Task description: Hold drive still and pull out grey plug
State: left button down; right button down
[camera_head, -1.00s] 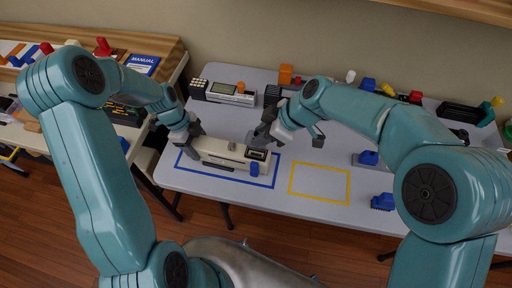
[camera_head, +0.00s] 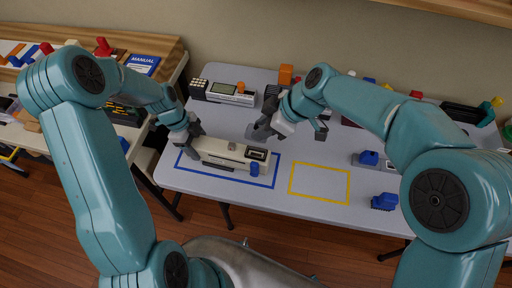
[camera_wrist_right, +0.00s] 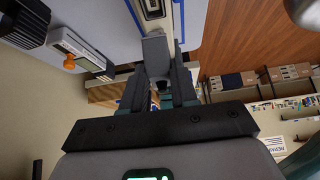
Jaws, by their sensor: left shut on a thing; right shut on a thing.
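The beige drive (camera_head: 220,156) lies on the table inside the blue outline, long side left to right. My left gripper (camera_head: 189,141) is shut on its left end. My right gripper (camera_head: 259,134) is shut above and behind the drive's right end, where a dark socket (camera_head: 258,155) shows. In the right wrist view the grey plug (camera_wrist_right: 156,52) sits between the fingers, with the drive (camera_wrist_right: 151,9) beyond it. The plug appears clear of the drive, though the exact gap is hard to tell. The head view barely separates the plug from the dark fingers.
A blue plug (camera_head: 255,169) is at the drive's front right. The yellow outline (camera_head: 319,197) to the right is empty. Blue pieces (camera_head: 384,202) stand further right. A grey handheld with a screen (camera_head: 224,93) and an orange block (camera_head: 285,75) stand at the back.

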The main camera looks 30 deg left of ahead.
pick_arm(q)
jog(key=c, duration=0.6)
grip_release()
jog(key=shift+f, duration=0.1)
jog(key=o, duration=0.5)
pick_arm(e)
jog(key=shift+f, duration=0.1)
pick_arm(q)
jog(key=shift+r, duration=0.25)
jog(key=shift+v, duration=3.65)
jog(key=shift+a+f, duration=0.1)
jog(key=v, duration=1.2)
